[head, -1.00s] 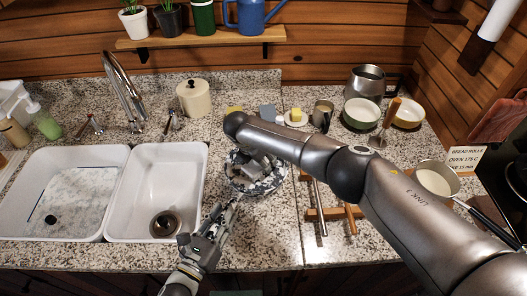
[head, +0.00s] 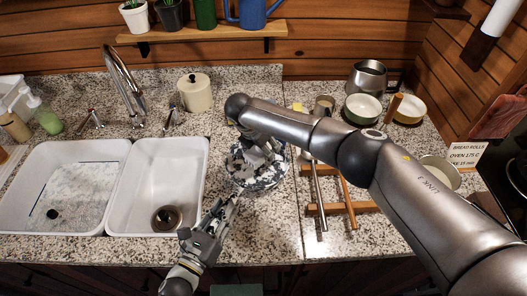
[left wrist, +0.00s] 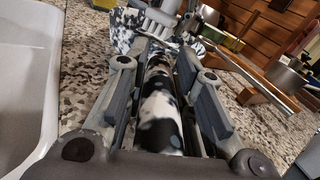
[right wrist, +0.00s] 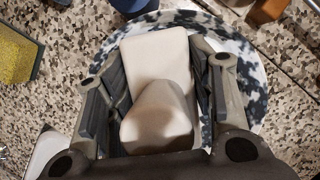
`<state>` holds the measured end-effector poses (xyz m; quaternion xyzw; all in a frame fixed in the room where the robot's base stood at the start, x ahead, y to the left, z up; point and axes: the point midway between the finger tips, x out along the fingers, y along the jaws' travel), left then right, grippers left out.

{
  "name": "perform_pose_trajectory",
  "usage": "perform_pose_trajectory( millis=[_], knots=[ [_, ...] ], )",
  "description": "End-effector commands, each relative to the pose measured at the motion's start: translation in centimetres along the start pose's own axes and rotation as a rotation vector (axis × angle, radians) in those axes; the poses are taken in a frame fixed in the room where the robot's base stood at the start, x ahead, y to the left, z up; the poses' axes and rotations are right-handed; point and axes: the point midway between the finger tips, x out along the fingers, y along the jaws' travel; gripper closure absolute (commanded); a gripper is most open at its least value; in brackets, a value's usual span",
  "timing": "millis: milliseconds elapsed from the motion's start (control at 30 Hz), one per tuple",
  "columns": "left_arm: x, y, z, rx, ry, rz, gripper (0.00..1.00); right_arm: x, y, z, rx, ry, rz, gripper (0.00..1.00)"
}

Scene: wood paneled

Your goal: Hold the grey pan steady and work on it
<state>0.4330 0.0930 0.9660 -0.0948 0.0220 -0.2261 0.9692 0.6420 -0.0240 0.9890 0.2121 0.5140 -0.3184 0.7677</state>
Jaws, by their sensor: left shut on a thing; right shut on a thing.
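The pan (head: 247,184) has a black-and-white speckled surface and sits on the granite counter right of the sink. My left gripper (head: 224,208) is shut on its speckled handle (left wrist: 160,115), which lies between the fingers in the left wrist view. My right gripper (head: 260,155) is over the pan, coming from the right. It is shut on a cream piece with a flat plate and rounded grip, perhaps a scraper (right wrist: 160,65). The pan's speckled rim (right wrist: 245,50) shows behind it in the right wrist view. I cannot tell whether the cream piece touches the pan.
A double white sink (head: 150,185) lies to the left. A wooden rack (head: 350,207) stands right of the pan. A yellow and green sponge (right wrist: 18,55) lies near the pan. A cream canister (head: 195,93), green bowl (head: 362,109) and another bowl (head: 409,110) stand behind.

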Motion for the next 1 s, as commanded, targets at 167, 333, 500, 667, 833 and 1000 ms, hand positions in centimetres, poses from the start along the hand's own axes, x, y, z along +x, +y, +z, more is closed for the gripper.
perform_pose_trajectory(
  millis=[167,333,500,667,833,1000],
  knots=[
    [-0.1,0.0,-0.3,-0.001,0.008,0.002,1.0,-1.6,0.1,0.8,0.002,-0.001,0.004,0.73],
    [-0.1,0.0,-0.3,-0.001,0.008,0.002,1.0,-3.1,0.1,1.4,0.002,-0.002,0.004,0.73],
    [-0.1,0.0,-0.3,-0.001,0.008,0.002,1.0,-4.2,0.1,1.8,0.002,-0.001,0.003,0.73],
    [-0.1,0.0,-0.3,-0.001,0.007,0.002,1.0,-4.6,0.1,1.9,0.001,0.0,0.002,0.73],
    [-0.1,0.0,-0.3,-0.001,0.007,0.001,1.0,-4.6,0.1,1.9,0.001,-0.001,0.002,0.73],
    [-0.1,0.0,-0.3,-0.001,0.006,0.001,1.0,-4.6,0.1,1.9,0.001,-0.001,0.002,0.73]
  ],
)
